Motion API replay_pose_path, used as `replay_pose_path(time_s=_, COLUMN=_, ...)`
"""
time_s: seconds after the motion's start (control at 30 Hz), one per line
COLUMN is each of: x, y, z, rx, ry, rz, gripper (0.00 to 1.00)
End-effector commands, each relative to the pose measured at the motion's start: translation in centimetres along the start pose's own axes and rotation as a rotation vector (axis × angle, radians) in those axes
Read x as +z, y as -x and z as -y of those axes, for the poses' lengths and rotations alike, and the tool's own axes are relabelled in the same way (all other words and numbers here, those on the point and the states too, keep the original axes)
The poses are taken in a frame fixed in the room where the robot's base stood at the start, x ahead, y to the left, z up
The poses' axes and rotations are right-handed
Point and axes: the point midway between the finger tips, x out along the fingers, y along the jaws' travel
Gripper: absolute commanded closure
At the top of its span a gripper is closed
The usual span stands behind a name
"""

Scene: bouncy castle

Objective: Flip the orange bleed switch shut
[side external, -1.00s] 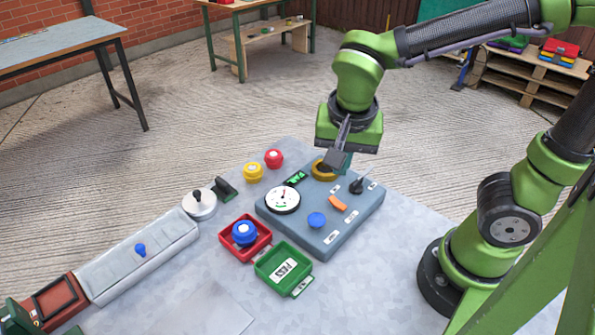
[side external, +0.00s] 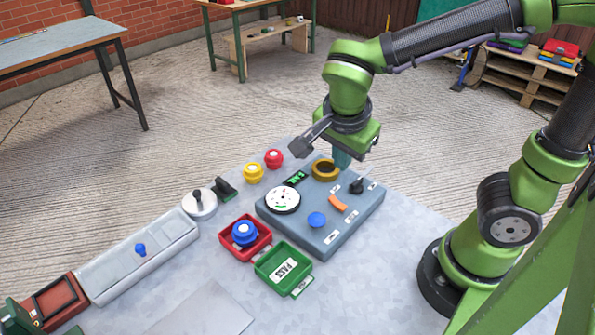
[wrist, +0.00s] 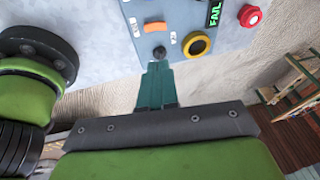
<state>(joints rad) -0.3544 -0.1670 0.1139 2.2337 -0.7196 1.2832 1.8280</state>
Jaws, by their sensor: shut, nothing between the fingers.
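The orange bleed switch (side external: 338,203) is a small rocker on the top of the grey-blue control panel (side external: 300,244), between the blue button and the black lever. It also shows in the wrist view (wrist: 155,27). My gripper (side external: 341,160) is shut and empty, above the back edge of the panel near the black lever (side external: 357,185). In the wrist view my teal fingers (wrist: 157,68) are together, their tips just short of the black knob. The switch lies beyond the tips, apart from them. I cannot tell which way it is tipped.
The panel also carries a gauge (side external: 283,199), a yellow ring (side external: 325,170), a blue button (side external: 317,219) and a green display (side external: 295,178) reading FAIL. A red tray (side external: 262,250) and green PASS tray (side external: 301,264) stand in front. Yellow (side external: 253,173) and red (side external: 273,158) knobs stand behind.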

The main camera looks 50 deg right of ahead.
Motion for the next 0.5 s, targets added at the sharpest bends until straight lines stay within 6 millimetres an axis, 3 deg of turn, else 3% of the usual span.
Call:
replay_pose_path(time_s=0.4, x=0.0, y=-8.8, z=-0.2, rx=0.008, ry=0.002, rz=-0.002, gripper=1.00)
replay_pose_path(time_s=0.5, x=0.4, y=-10.2, z=0.3, rx=0.006, ry=0.002, rz=-0.001, gripper=1.00)
